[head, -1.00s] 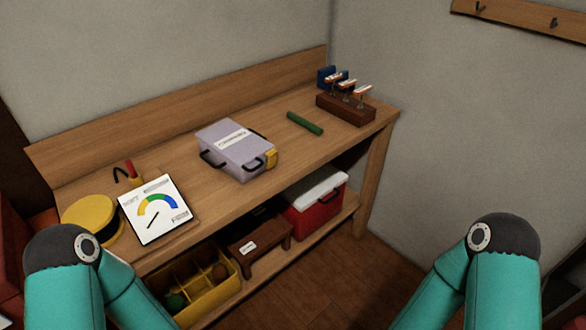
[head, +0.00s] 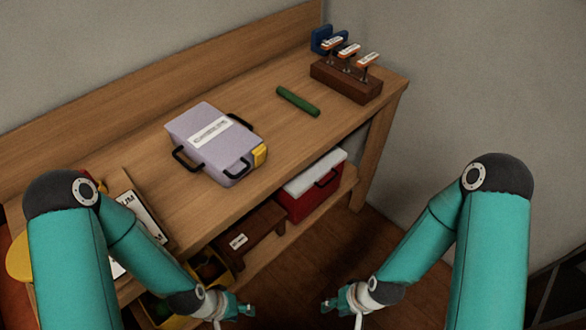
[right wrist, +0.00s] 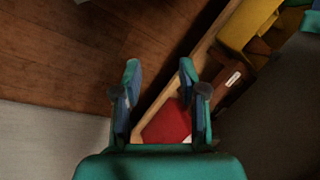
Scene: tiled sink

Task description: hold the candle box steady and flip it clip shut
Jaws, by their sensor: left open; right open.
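The candle box (head: 208,138) is a pale lilac case with a white label, lying on the wooden workbench in the head view. It has black handles and a yellow part (head: 260,155) at its right end; I cannot tell whether that part is the clip or how it stands. My left gripper (head: 246,310) is open and empty, low in front of the bench and apart from the box. My right gripper (head: 326,307) is open and empty, to the right of it at similar height. It also shows in the right wrist view (right wrist: 158,75), over the floor and lower shelf.
A red cooler (head: 312,188) and a brown stool (head: 248,234) sit on the lower shelf. A gauge card (head: 138,218) is partly hidden by my left arm. Bench around the box is clear.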

